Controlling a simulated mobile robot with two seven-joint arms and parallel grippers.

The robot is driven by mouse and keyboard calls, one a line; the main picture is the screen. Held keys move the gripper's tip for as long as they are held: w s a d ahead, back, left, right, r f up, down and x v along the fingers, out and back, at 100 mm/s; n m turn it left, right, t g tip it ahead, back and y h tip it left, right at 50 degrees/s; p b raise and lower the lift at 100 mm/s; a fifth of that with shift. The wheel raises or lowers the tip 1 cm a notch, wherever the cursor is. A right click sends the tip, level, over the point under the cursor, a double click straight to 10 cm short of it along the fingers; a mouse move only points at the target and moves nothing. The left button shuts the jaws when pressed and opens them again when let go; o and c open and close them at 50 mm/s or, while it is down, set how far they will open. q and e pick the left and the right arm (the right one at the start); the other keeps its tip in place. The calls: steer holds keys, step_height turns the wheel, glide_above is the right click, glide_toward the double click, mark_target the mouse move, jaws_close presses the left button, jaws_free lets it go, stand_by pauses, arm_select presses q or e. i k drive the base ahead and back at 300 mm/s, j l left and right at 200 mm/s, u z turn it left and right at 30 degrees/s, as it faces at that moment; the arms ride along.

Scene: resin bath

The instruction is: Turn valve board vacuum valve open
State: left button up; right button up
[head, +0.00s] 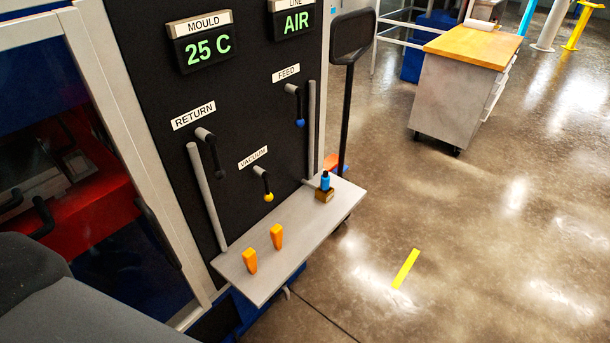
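The valve board (245,110) is a black upright panel at the left centre of the head view. Its vacuum valve (264,186), under the label VACUUM (253,158), has a short black lever with a yellow knob at its lower end. The lever hangs down from its pivot, just above the grey shelf. The feed valve (297,105), with a blue knob, hangs down at upper right. Neither of my grippers is in view.
The grey shelf (240,275) juts out below the valves. Two orange pieces (250,261) and a small blue-topped bottle (325,181) stand on it. Grey vertical pipes (207,197) run beside the levers.

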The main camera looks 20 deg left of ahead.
mark_target(268, 196)
steer(key=i+l+z, duration=0.25)
steer(key=i, duration=0.25)
steer(key=i+l+z, duration=0.2)
steer(key=i, duration=0.35)
steer(key=i+l+u, duration=0.15)
steer(key=i+u, duration=0.25)
steer(key=i, duration=0.15)
steer(key=i+l+u, duration=0.35)
steer(key=i, duration=0.15)
steer(key=i+u, duration=0.2)
steer(key=u, duration=0.2)
steer(key=i+l+u, duration=0.15)
steer(key=u, duration=0.3)
steer(key=i+l+u, duration=0.1)
steer(key=u, duration=0.3)
steer(key=i+l+u, duration=0.1)
steer(key=u, duration=0.35)
steer(key=l+u, duration=0.25)
steer(key=u, duration=0.2)
steer(key=i+l+u, duration=0.1)
steer(key=u, duration=0.35)
steer(key=l+u, duration=0.25)
steer(key=u, duration=0.15)
steer(key=i+l+u, duration=0.1)
steer(key=l+u, duration=0.2)
steer(key=u, duration=0.15)
steer(key=l+u, duration=0.4)
steer(key=k+j, duration=0.05)
steer(key=j, duration=0.1)
